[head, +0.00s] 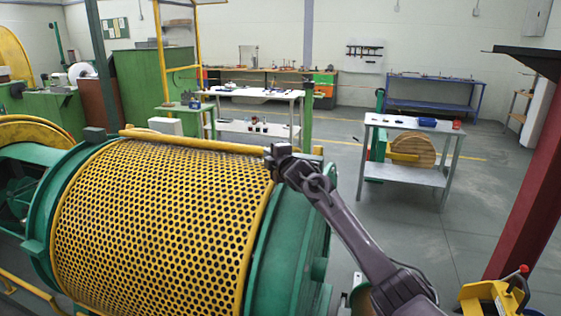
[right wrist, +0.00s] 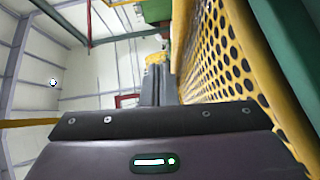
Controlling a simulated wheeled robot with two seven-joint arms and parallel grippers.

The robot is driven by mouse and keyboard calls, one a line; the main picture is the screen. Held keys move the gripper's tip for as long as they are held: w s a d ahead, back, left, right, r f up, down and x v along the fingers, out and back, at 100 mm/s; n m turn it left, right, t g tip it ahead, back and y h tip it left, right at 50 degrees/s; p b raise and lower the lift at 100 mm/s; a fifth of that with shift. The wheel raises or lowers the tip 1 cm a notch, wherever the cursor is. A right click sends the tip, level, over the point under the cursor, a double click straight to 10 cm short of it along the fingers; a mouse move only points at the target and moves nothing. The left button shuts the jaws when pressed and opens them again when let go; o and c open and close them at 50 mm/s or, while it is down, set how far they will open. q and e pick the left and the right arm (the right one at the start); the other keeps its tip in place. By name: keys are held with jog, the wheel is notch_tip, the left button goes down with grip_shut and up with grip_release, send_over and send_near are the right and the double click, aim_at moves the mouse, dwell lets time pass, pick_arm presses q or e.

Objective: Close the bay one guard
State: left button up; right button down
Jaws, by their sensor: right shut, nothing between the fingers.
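The bay guard (head: 150,215) is a curved yellow perforated sheet with a yellow frame. In the head view it lies over the front and upper side of the large green drum housing (head: 290,240), between its green end rings. My right gripper (head: 270,158) is shut and empty at the guard's upper right corner; whether it touches the guard is hard to tell. In the right wrist view the shut fingers (right wrist: 154,88) point alongside the perforated guard (right wrist: 225,60), which fills the right side. My left gripper is not in view.
A yellow bar (head: 200,143) runs along the guard's top edge. A grey table (head: 415,126) with blue trays stands behind to the right, a wooden reel (head: 412,150) by it. A red column (head: 530,200) stands at the right.

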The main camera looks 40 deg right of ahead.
jog(key=shift+s+d+f, duration=0.1)
jog(key=shift+s+f, duration=0.15)
jog(key=shift+s, duration=0.15)
jog(key=shift+s+d+f+b, duration=0.15)
jog(key=shift+s+d+b, duration=0.1)
jog(key=shift+s+b, duration=0.3)
jog(key=shift+s+d+f+b, duration=0.1)
jog(key=shift+s+d+b, duration=0.2)
jog(key=shift+s, duration=0.35)
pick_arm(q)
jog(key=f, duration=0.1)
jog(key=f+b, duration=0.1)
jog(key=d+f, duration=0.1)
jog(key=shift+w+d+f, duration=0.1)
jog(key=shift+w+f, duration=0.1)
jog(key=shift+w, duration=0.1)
pick_arm(e)
jog(key=s, duration=0.1)
jog(key=s+r, duration=0.1)
jog(key=s, duration=0.1)
jog(key=s+a, duration=0.1)
jog(key=shift+s+a+r, duration=0.1)
jog(key=shift+s+r, duration=0.15)
jog(key=shift+r, duration=0.1)
